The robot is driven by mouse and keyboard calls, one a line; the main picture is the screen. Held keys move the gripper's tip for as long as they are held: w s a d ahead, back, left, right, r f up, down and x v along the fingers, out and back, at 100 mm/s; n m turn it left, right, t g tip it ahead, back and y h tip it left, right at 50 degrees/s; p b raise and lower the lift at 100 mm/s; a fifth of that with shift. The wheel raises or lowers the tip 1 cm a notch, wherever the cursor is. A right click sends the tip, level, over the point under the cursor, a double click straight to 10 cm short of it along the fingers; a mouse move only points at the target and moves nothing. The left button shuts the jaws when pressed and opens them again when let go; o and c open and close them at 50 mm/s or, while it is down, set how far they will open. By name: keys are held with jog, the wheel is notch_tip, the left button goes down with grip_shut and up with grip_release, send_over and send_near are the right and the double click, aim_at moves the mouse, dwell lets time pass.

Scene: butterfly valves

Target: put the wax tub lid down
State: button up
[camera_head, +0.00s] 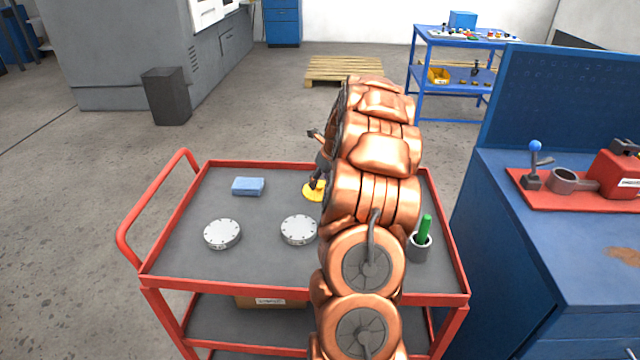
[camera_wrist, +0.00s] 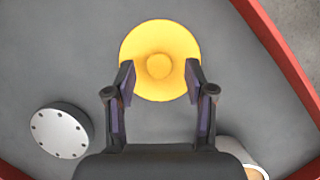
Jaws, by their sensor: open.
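The wax tub lid (camera_wrist: 160,32) is a round yellow disc with a raised knob in its middle. In the head view the lid (camera_head: 312,194) appears flat on the grey trolley top, partly hidden by my arm. My gripper (camera_wrist: 160,72) is open, its fingertips either side of the knob and over the lid's near part, with clear gaps to the knob. In the head view my gripper (camera_head: 319,181) is right above the lid. A pale-rimmed round container (camera_wrist: 248,160) shows partly at the lower right of the wrist view; I cannot tell whether it is the tub.
The red-edged trolley (camera_head: 190,212) also carries a blue sponge (camera_head: 248,186), two grey bolted discs (camera_head: 222,234) and a grey cup (camera_head: 420,252) with a green handle in it. A blue workbench (camera_head: 540,240) stands at the right. The trolley's left front is clear.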

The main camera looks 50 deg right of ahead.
jog(key=b+v, duration=0.1)
jog(key=v, duration=0.9)
jog(key=s+a+r+n+g+y, duration=0.1)
jog(key=s+a+n, duration=0.2)
jog(key=a+n, duration=0.9)
jog(key=s+a+r+n+g+y, duration=0.15)
jog(key=a+n, duration=0.35)
jog(key=a, duration=1.3)
jog(key=s+a+f+n+g, duration=0.1)
jog(key=s+a+n, duration=0.3)
jog(key=s+n, duration=0.2)
jog(key=s+a+f+n+g+h, duration=0.1)
jog(key=s+a+n, duration=0.4)
jog(key=s, duration=0.5)
jog(key=s+a+f+n+g+h, duration=0.1)
jog(key=s+a+f+n, duration=0.1)
jog(key=s+a+n, duration=0.3)
jog(key=s+n, duration=0.3)
jog(key=n, duration=0.1)
jog(key=shift+s+f+g, duration=0.25)
jog(key=shift+g, duration=0.1)
jog(key=shift+r, duration=0.1)
notch_tip(320, 180, up, 7)
jog(key=p, duration=0.6)
